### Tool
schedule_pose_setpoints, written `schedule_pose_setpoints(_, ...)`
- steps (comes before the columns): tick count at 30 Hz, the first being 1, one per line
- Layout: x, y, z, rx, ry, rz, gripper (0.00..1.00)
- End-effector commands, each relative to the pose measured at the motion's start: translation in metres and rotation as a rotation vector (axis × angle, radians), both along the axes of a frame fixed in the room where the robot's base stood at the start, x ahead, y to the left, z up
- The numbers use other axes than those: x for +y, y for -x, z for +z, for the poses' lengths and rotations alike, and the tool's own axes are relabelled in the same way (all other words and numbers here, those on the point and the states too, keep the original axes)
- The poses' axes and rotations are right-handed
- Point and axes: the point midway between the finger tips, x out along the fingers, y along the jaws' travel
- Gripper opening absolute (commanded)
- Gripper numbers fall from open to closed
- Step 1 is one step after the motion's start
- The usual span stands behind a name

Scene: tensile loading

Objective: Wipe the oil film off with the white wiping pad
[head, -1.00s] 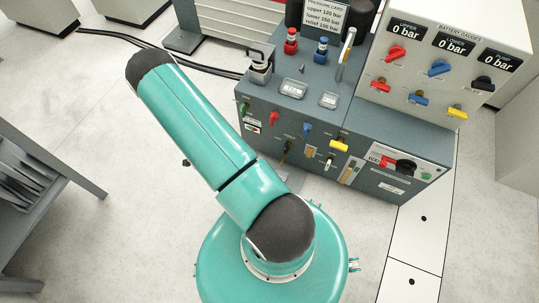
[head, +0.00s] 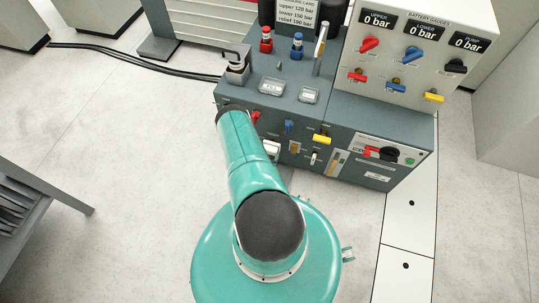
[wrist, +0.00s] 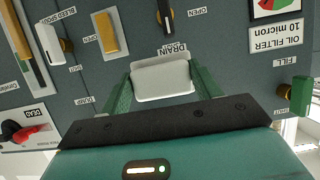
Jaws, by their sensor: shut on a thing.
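In the wrist view my gripper (wrist: 162,84) is shut on the white wiping pad (wrist: 162,78), a pale rounded block between the green fingers. The pad is in front of the grey cabinet panel, just below the DRAIN label; I cannot tell whether it touches the panel. In the head view a white piece that looks like the pad (head: 271,150) shows beside my arm at the cabinet front. My gripper is mostly hidden behind my arm there. I cannot make out an oil film in either view; the pad and arm cover part of the panel.
The grey cabinet (head: 365,125) carries several coloured valve handles, including a yellow one (head: 321,139) and a red one (wrist: 20,133). A green handle (wrist: 298,96) stands right of the pad. A grey rack (head: 40,215) is at the left. The floor between is clear.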

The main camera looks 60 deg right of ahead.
Motion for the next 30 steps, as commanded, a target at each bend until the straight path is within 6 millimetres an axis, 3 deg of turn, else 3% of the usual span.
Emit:
schedule_pose_setpoints(8, -0.014, 0.003, -0.002, 0.006, 0.003, -0.009, 0.34)
schedule_pose_setpoints(21, -0.055, -0.004, -0.002, 0.004, 0.002, -0.008, 0.34)
schedule_pose_setpoints(30, -0.060, -0.005, -0.002, 0.006, 0.001, -0.007, 0.34)
